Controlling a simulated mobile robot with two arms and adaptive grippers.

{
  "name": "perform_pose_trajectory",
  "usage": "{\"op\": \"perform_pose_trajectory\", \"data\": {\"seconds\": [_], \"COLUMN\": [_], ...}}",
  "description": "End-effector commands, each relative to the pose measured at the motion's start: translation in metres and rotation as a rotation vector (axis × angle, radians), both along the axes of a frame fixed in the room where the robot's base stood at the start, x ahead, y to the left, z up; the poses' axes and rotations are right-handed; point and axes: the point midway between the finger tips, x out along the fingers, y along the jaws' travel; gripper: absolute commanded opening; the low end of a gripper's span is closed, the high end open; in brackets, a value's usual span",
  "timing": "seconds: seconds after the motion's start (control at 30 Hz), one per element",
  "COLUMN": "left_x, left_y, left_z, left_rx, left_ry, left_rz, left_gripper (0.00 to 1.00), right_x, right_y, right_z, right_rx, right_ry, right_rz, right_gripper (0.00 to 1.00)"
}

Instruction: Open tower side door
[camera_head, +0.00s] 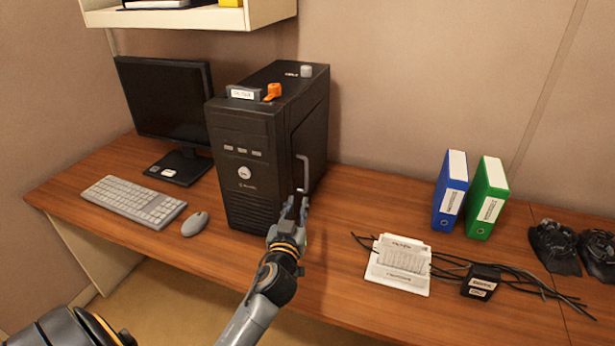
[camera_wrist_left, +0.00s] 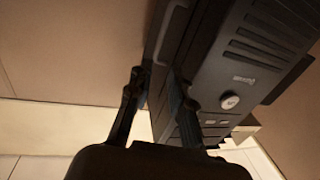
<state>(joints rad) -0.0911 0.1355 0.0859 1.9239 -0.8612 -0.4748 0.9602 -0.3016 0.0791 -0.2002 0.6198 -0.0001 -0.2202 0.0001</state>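The black computer tower (camera_head: 245,165) stands upright on the desk, and its front also shows in the left wrist view (camera_wrist_left: 255,60). Its side door (camera_head: 313,130) is on the right side and looks shut. A grey upright handle (camera_head: 303,173) is on that door; it appears to show in the left wrist view (camera_wrist_left: 172,30). My left gripper (camera_head: 296,205) is just below and in front of the handle, pointing up toward it. Its two fingers are apart (camera_wrist_left: 158,98) with nothing seen between them. My right gripper is not in view.
A monitor (camera_head: 165,100), keyboard (camera_head: 133,202) and mouse (camera_head: 195,223) are left of the tower. An orange item (camera_head: 272,92) lies on top. Blue (camera_head: 450,192) and green (camera_head: 487,198) binders, a white card (camera_head: 400,263) and cables are to the right.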

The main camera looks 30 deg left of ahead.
Motion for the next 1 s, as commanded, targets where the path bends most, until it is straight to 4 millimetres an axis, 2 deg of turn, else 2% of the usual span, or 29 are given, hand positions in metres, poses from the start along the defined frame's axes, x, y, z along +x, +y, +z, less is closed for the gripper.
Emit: {"op": "perform_pose_trajectory", "data": {"seconds": [0.5,0.7,1.0], "left_x": [0.093,0.112,0.116], "left_y": [0.043,0.051,0.053], "left_z": [0.002,0.0,0.0], "left_rx": [0.001,0.001,0.0], "left_ry": [0.002,0.003,0.002], "left_rz": [0.001,0.0,0.0], "left_gripper": [0.21,0.21,0.21], "right_x": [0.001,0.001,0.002], "right_y": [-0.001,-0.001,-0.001], "right_z": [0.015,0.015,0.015], "right_rx": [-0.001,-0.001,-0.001], "right_ry": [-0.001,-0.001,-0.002], "right_rz": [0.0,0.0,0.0], "right_gripper": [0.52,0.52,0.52]}}
